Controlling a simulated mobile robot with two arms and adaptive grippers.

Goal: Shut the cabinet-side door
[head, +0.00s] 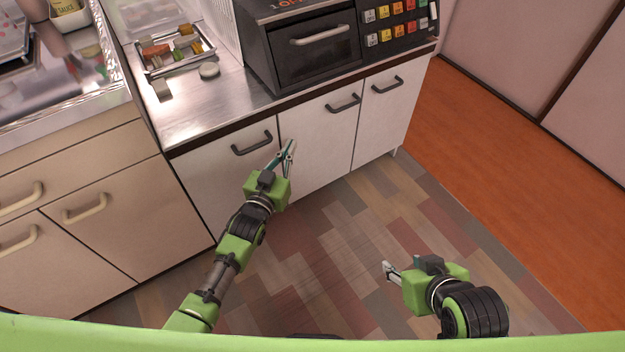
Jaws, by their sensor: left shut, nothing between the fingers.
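The white lower cabinet has three side-by-side doors: a left door (205,165), a middle door (325,135) and a right door (385,115). Each has a dark handle, and all three look flush with the cabinet front. Which one the task calls the cabinet-side door is not clear. My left gripper (290,147) is shut and empty, in front of the seam between the left and middle doors, right of the left door's handle (251,143). Contact with a door cannot be told. My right gripper (387,267) is over the floor, away from the doors; its finger opening is unclear.
A dark appliance (310,65) with a closed front and coloured buttons stands on the steel counter (185,115). A tray of food (175,50) lies at its left. Beige drawers and doors (110,215) are at the left. The floor (330,240) is clear.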

